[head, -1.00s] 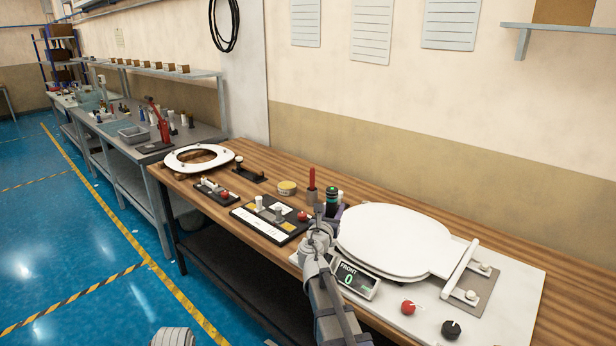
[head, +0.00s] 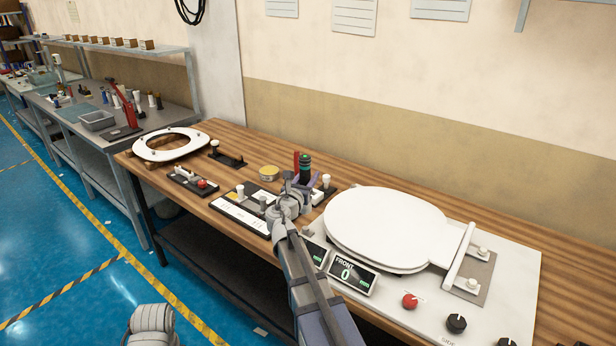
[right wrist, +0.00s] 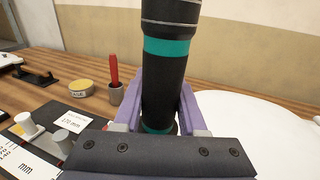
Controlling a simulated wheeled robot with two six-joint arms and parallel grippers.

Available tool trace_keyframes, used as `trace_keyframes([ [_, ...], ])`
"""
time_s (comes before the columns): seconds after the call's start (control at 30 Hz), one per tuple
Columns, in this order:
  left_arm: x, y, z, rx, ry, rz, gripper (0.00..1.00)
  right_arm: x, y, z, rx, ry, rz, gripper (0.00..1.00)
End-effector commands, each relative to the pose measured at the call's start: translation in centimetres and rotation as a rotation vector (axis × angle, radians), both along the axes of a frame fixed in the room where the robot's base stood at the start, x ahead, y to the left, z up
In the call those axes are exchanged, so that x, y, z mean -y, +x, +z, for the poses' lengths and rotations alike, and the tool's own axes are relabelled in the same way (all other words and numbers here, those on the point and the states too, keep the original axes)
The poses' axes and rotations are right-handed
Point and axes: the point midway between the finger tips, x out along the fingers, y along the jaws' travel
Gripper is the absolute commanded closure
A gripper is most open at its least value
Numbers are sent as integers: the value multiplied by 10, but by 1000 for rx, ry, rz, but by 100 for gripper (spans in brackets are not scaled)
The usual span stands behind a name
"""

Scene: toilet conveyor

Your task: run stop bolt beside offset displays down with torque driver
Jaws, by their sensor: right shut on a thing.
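My right gripper (head: 296,190) is shut on the torque driver (head: 305,168), a black cylinder with a green band. In the right wrist view the driver (right wrist: 168,75) stands roughly upright between the purple fingers; its lower end is hidden by the gripper body. The offset displays, one marked FRONT and reading 0 (head: 347,274) and a second partly covered by my arm (head: 316,252), stand at the front left of the white fixture plate (head: 440,320). I cannot clearly make out the stop bolt beside them. My left gripper is out of view.
A white toilet lid (head: 385,226) lies on the fixture, right of my gripper. Red (head: 410,300) and black (head: 456,323) knobs stand in front. Left are a gauge board (head: 238,222), a yellow tin (head: 269,173), a red-handled tool (head: 297,160) and a seat ring (head: 150,148).

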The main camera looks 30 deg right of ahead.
Motion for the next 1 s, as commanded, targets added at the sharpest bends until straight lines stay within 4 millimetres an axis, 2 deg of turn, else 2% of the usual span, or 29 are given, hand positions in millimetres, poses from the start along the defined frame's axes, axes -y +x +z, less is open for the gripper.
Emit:
trace_keyframes([
  [0.27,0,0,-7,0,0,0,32,0,0,-7,-1,-2,1,100],
  [0.97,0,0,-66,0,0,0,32,0,0,-66,-1,-2,1,100],
  [1.0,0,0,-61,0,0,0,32,0,0,-61,-1,-2,1,100],
])
